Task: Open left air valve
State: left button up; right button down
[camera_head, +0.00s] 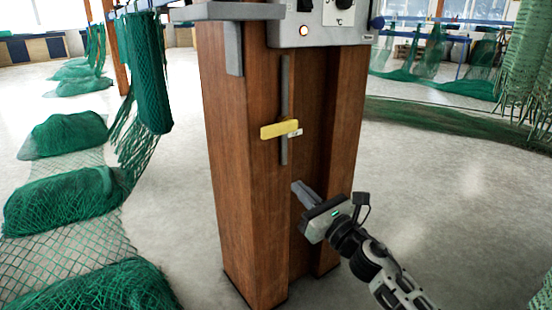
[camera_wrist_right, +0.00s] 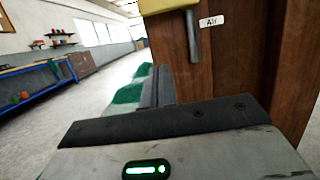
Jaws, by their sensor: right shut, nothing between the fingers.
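The air valve has a yellow handle (camera_head: 279,129), which lies roughly crosswise over a thin grey vertical pipe (camera_head: 284,155) on the brown wooden post. A small white label (camera_head: 295,133) sits just right of it; in the right wrist view the label (camera_wrist_right: 211,21) reads "Air". There the yellow handle (camera_wrist_right: 165,6) is cut off by the top edge, with the grey pipe end (camera_wrist_right: 193,38) below it. My right gripper (camera_head: 297,187) is shut and empty, below the handle and apart from it. Its fingers (camera_wrist_right: 156,86) also show in the wrist view. My left gripper is not in view.
The wooden post (camera_head: 236,170) stands in front of me. A grey control box (camera_head: 322,25) with a lit lamp is mounted above the valve. Green nets (camera_head: 65,200) lie on the floor at left, and one net (camera_head: 147,75) hangs beside the post. The floor at right is clear.

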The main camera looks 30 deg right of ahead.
aim_at(278, 128)
pick_arm(q)
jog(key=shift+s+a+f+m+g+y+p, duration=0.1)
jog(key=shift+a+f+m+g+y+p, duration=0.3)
jog(key=shift+p, duration=0.5)
pick_arm(e)
jog(key=w+a+r, duration=0.1)
jog(key=w+r, duration=0.5)
jog(key=w, duration=0.3)
jog(key=shift+w+a+r, duration=0.15)
jog(key=shift+w+r, duration=0.05)
jog(key=shift+w, duration=0.1)
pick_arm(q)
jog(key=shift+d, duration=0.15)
pick_arm(e)
jog(key=shift+a, duration=0.1)
pick_arm(q)
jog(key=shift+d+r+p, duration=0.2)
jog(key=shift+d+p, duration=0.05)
jog(key=shift+p, duration=0.15)
pick_arm(e)
jog(key=shift+r+m, duration=0.3)
jog(key=shift+m, duration=0.3)
